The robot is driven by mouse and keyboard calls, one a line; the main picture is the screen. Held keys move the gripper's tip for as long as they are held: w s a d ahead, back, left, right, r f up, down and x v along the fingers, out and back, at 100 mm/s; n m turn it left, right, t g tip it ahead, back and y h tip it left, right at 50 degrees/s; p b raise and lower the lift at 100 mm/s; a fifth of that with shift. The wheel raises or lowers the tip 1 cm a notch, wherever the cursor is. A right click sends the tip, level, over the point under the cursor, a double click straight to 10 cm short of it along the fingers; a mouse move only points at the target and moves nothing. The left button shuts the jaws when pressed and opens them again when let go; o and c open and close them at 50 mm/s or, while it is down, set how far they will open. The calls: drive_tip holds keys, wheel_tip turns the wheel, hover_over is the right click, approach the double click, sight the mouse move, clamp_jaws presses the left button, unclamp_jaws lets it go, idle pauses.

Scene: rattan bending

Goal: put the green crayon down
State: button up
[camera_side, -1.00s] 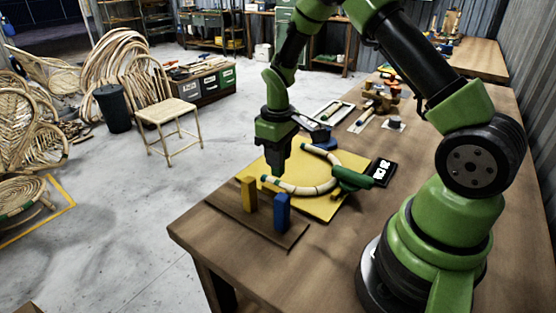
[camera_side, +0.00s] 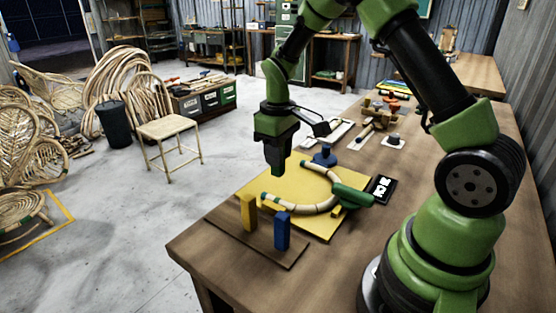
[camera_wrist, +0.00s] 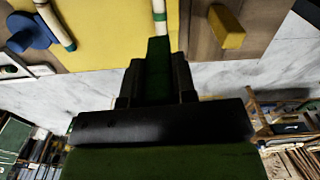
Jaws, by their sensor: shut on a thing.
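My gripper (camera_wrist: 157,72) is shut on a narrow dark green piece, which I take to be the green crayon (camera_wrist: 158,58); it shows between the fingers in the wrist view. In the side view my gripper (camera_side: 276,160) points down, raised above the yellow board (camera_side: 325,222). On the board lies a curved, pale rattan piece (camera_side: 310,208) with green ends and a green clamp-like block (camera_side: 352,196). The near end of the rattan (camera_wrist: 159,10) sits just beyond the green piece in the wrist view.
A yellow block (camera_side: 248,213) and a blue block (camera_side: 282,231) stand on a brown strip at the table's front. A blue knob-like piece (camera_side: 325,156) and a black card (camera_side: 381,189) are near the board. The table (camera_side: 215,255) is bare at front left.

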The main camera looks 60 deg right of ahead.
drive_tip(key=w+a+r, duration=0.1)
drive_tip(key=w+a, duration=0.6)
drive_tip(key=shift+m, duration=0.5)
drive_tip(key=shift+w+a+f, duration=0.1)
drive_tip(key=shift+a+f, duration=0.05)
drive_tip(key=shift+f, duration=1.5)
drive_tip(key=shift+w+a+f, duration=0.1)
drive_tip(key=shift+a+f, duration=0.05)
drive_tip(key=shift+f, duration=1.45)
drive_tip(key=shift+w+a+f, duration=0.1)
drive_tip(key=shift+a+f, duration=0.05)
drive_tip(key=shift+f, duration=1.5)
drive_tip(key=shift+f, duration=0.1)
drive_tip(key=o, duration=0.8)
drive_tip(key=shift+c, duration=0.2)
